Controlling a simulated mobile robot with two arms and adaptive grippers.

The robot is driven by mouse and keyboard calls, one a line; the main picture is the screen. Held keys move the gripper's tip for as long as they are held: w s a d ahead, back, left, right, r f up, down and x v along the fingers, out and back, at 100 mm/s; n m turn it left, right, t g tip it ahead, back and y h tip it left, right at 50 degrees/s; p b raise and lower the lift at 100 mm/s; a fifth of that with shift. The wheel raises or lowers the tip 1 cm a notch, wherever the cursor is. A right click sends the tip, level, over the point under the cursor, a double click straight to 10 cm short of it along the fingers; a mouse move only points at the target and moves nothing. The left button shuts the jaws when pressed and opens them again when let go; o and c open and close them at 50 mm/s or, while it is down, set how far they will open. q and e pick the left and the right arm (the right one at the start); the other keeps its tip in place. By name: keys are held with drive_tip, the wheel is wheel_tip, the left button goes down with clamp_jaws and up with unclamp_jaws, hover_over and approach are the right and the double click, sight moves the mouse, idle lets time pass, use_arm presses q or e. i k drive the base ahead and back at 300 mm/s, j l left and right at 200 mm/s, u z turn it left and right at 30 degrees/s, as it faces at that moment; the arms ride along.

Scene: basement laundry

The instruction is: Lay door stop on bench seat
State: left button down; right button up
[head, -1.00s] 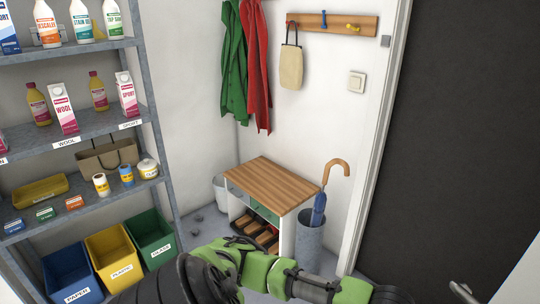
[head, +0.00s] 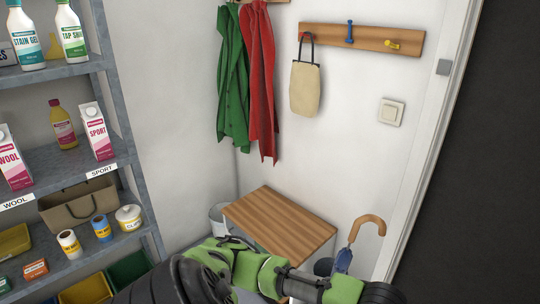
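The bench seat (head: 280,222) is a brown wooden slatted top on a low bench against the back wall, at lower middle in the head view. Its visible top is bare. One of my arms, green and black, crosses the bottom of the view and hides the bench's lower front. Neither gripper shows in the view. I cannot make out a door stop anywhere.
A grey shelf unit (head: 115,90) with bottles, cartons and jars stands at left. An umbrella (head: 345,258) stands right of the bench. Green (head: 232,85) and red (head: 262,90) coats and a beige bag (head: 305,88) hang above. A dark door (head: 490,170) is at right.

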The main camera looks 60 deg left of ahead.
sight(289, 238)
drive_tip(key=i+j, duration=0.1)
drive_tip(key=j, duration=0.4)
drive_tip(key=i+j, duration=0.1)
drive_tip(key=j, duration=0.45)
drive_tip(key=i+j, duration=0.1)
drive_tip(key=j, duration=0.9)
drive_tip(key=i+j, duration=0.15)
drive_tip(key=j, duration=0.35)
drive_tip(key=i+j, duration=0.1)
drive_tip(key=j, duration=0.45)
drive_tip(key=i+j, duration=0.1)
drive_tip(key=j, duration=0.4)
